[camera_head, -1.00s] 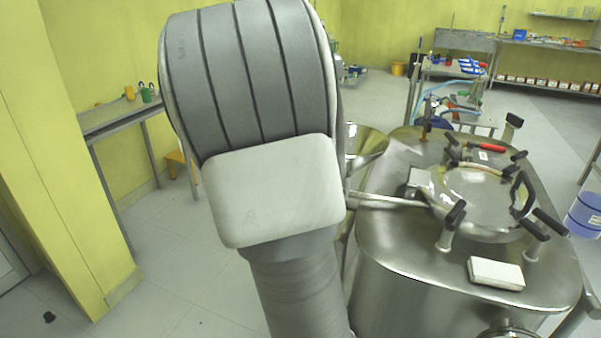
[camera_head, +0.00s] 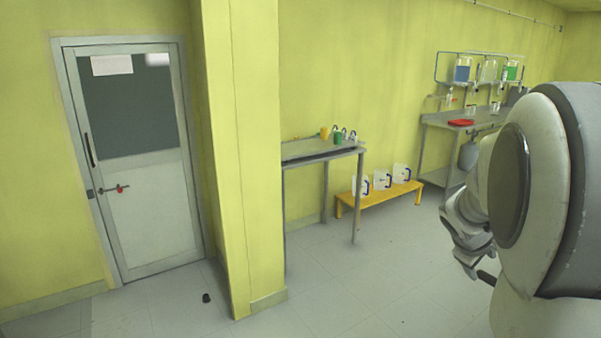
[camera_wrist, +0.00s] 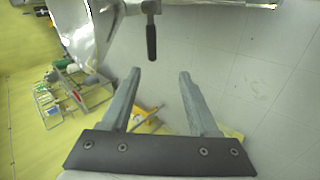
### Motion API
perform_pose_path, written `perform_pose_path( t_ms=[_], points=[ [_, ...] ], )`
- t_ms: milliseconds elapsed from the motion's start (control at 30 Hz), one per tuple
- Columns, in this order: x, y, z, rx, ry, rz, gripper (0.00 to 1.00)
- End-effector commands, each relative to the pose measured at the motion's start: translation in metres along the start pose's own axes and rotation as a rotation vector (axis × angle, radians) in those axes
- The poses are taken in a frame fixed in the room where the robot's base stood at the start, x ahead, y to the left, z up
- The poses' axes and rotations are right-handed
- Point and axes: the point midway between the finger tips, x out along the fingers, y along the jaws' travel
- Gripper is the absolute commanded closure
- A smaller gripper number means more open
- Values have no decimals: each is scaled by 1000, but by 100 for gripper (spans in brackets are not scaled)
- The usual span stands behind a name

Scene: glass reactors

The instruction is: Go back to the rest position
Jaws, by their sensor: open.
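My gripper (camera_wrist: 158,80) shows in the wrist view with its two fingers spread apart and nothing between them. A black-handled lever (camera_wrist: 151,42) on a steel vessel lies beyond the fingertips, apart from them. In the head view my arm fills the right edge, and the fingers of my gripper are hidden or too small to make out there.
The steel vessel (camera_wrist: 85,30) is at the top of the wrist view. In the head view are a closed door (camera_head: 135,160), a yellow pillar (camera_head: 240,150), a narrow table (camera_head: 320,151) and a yellow bench (camera_head: 385,195) with white jugs. The floor (camera_head: 350,285) in front is mostly clear.

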Motion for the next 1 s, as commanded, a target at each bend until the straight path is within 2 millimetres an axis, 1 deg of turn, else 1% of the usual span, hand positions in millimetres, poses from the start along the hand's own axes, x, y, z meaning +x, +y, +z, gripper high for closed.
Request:
perform_pose_path(
  t_ms=[33,67,100,167,200,267,300,367,400,600,700,800,900,1000],
  points=[
    [-23,0,-1,51,24,-29,39],
    [-35,-4,-1,82,35,-52,39],
    [-52,-10,-2,124,52,-82,39],
    [-78,-20,-2,186,74,-131,39],
    [-95,-26,-1,223,89,-163,39],
    [-121,-37,-1,272,110,-211,39],
    [-138,-44,1,304,121,-243,39],
    [-165,-55,3,345,139,-289,39],
    [-182,-62,5,370,151,-320,39],
    [-265,-102,20,465,194,-458,39],
    [-296,-120,30,493,204,-509,39],
    [-317,-135,39,511,210,-545,39],
    [-328,-145,44,521,210,-567,39],
    [-332,-150,46,525,210,-576,39]
  ],
)
